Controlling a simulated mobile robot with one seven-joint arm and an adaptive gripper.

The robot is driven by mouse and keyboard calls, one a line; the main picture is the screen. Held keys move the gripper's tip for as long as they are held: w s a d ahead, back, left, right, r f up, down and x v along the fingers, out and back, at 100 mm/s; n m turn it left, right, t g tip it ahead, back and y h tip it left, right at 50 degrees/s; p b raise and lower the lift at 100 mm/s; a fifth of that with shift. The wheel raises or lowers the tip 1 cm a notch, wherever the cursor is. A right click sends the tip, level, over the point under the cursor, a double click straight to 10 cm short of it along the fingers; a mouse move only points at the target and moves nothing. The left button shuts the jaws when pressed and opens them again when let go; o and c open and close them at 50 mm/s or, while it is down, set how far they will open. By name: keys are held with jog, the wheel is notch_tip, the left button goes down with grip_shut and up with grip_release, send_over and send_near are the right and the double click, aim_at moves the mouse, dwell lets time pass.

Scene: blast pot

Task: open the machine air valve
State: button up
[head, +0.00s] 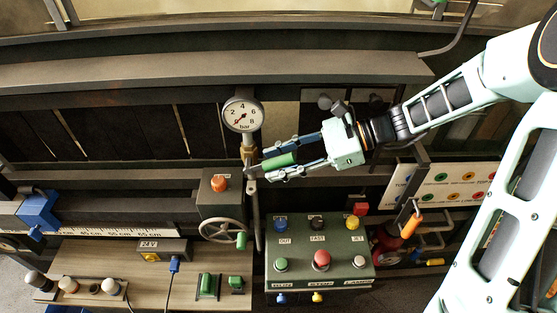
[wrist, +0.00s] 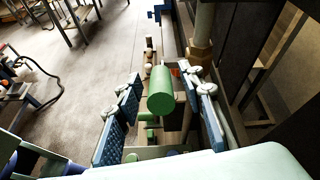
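The machine air valve shows as a green lever grip (head: 279,161) on the pipe below the pressure gauge (head: 242,114). The grip points to the right, toward my gripper (head: 268,163). My gripper is open, with one finger above the grip and one below it in the head view. In the wrist view the green grip (wrist: 160,92) lies between the two blue-padded fingers, with a visible gap on each side. The valve body is partly hidden by the fingertips. The gauge needle points to the low end of its scale.
Below stands a green control box (head: 320,250) with several coloured buttons. A grey box with an orange button (head: 220,183) and a handwheel (head: 222,231) are to the left. An orange-handled lever (head: 411,225) is at right. A brass fitting (wrist: 201,52) and pipe rise near the right finger.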

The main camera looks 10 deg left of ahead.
jog(key=v, duration=1.2)
jog(key=shift+c, duration=0.3)
